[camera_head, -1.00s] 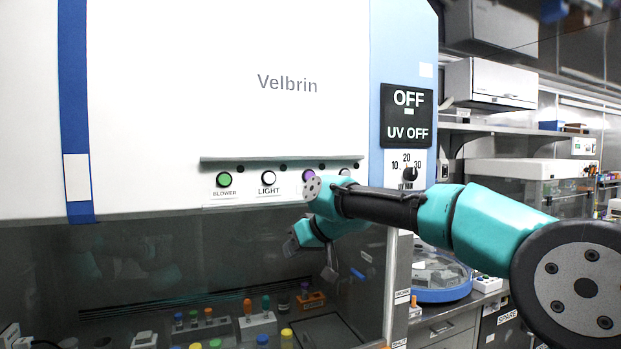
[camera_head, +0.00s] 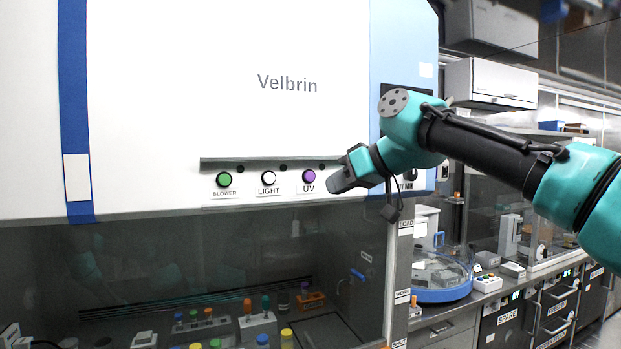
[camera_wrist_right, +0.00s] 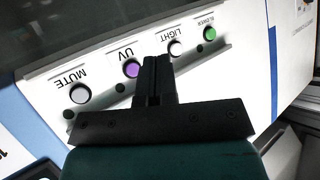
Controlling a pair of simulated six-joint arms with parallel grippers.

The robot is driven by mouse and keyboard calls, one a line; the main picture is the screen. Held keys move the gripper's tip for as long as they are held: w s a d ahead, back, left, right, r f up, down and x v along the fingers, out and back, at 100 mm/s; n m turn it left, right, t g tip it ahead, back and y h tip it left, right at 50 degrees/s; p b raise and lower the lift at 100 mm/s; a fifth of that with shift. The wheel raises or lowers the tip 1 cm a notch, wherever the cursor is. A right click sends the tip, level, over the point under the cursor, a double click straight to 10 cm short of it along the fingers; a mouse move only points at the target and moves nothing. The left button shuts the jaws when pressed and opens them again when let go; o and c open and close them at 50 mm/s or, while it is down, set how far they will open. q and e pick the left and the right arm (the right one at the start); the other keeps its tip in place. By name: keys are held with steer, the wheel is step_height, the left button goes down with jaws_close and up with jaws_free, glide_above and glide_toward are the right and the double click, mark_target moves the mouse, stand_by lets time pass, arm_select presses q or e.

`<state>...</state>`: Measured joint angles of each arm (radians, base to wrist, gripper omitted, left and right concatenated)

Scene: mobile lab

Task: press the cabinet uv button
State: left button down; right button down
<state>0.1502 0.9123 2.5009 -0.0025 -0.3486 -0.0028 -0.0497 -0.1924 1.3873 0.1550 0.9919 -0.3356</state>
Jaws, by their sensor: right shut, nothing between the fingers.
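The purple UV button (camera_head: 308,176) sits on the front panel of the white cabinet (camera_head: 220,100), above a "UV" label. My right gripper (camera_head: 338,185) is shut and empty, just to the right of the UV button in the head view, in front of the panel. In the right wrist view the shut fingers (camera_wrist_right: 152,65) point at the panel beside the purple UV button (camera_wrist_right: 131,69), on the LIGHT side. Whether they touch the panel cannot be told. The display above the button row is covered by my arm. My left gripper is not in view.
The green BLOWER button (camera_head: 224,180) and white LIGHT button (camera_head: 268,178) are to the left of UV. The MUTE button (camera_wrist_right: 80,93) shows in the wrist view. A dark ledge (camera_head: 280,160) runs above the buttons. Glass and a blue-rimmed device (camera_head: 440,292) are below and right.

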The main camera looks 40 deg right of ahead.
steer(key=shift+w, duration=0.1)
steer(key=shift+w+d, duration=0.35)
steer(key=shift+w, duration=1.05)
steer(key=shift+w+d, duration=0.4)
steer(key=shift+w, duration=1)
steer(key=shift+w+d, duration=0.35)
steer(key=shift+w, duration=1.05)
steer(key=shift+w, duration=0.1)
steer(key=shift+w, duration=0.3)
steer(key=shift+w+d, duration=0.2)
steer(key=shift+w, duration=0.3)
steer(key=shift+s, duration=0.1)
steer(key=shift+s+a, duration=0.25)
steer(key=shift+s, duration=0.55)
steer(key=shift+s+a, duration=0.2)
steer(key=shift+s, duration=0.6)
steer(key=shift+s+a, duration=0.2)
steer(key=shift+s, duration=0.65)
steer(key=shift+s+a, duration=0.2)
steer(key=shift+s, duration=0.6)
